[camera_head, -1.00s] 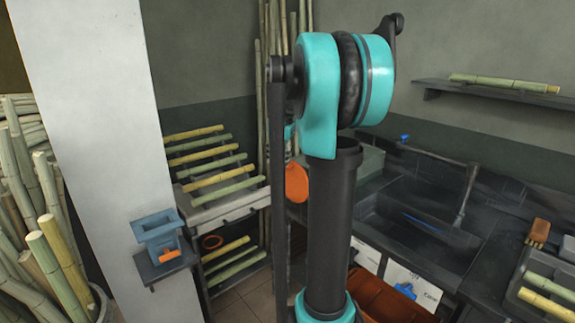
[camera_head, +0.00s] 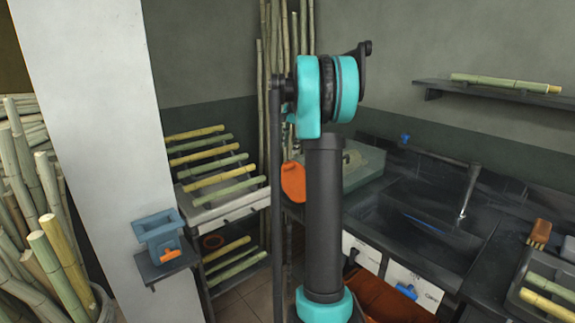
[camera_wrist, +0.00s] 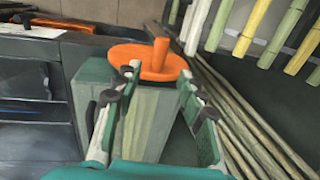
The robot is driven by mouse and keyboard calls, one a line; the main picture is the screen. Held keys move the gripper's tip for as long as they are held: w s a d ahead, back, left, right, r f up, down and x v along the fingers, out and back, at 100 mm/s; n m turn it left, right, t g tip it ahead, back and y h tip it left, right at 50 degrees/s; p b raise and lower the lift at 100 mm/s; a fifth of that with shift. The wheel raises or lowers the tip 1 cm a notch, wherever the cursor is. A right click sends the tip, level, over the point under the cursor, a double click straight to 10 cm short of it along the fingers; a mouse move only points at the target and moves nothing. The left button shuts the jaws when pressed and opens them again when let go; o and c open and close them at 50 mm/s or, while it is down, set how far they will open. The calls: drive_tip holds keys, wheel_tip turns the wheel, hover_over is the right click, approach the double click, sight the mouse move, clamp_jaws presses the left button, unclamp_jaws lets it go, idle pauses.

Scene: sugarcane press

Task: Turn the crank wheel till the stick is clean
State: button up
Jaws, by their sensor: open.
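The orange crank wheel (camera_wrist: 130,58) is in front of my gripper in the wrist view, with its upright orange handle (camera_wrist: 160,53) standing out from it. The wheel (camera_head: 293,182) shows partly behind my arm in the head view. It sits on the grey-green press box (camera_wrist: 152,120), whose top (camera_head: 362,166) shows behind my arm in the head view. My gripper (camera_wrist: 160,72) is open, its fingertips spread to either side of the handle's base as seen. I cannot tell whether they touch the wheel. I cannot tell which stick is meant.
A rack (camera_head: 228,200) of cane sticks stands left of the press. A dark sink counter (camera_head: 440,205) with a tap (camera_head: 468,190) is on the right. A brush (camera_head: 539,233) and a tray (camera_head: 522,295) of cane lie at the far right.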

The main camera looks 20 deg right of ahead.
sight(287, 166)
drive_tip(key=f, duration=0.3)
drive_tip(key=w+f, duration=0.1)
drive_tip(key=f, duration=0.5)
drive_tip(key=shift+w+a, duration=0.35)
clamp_jaws()
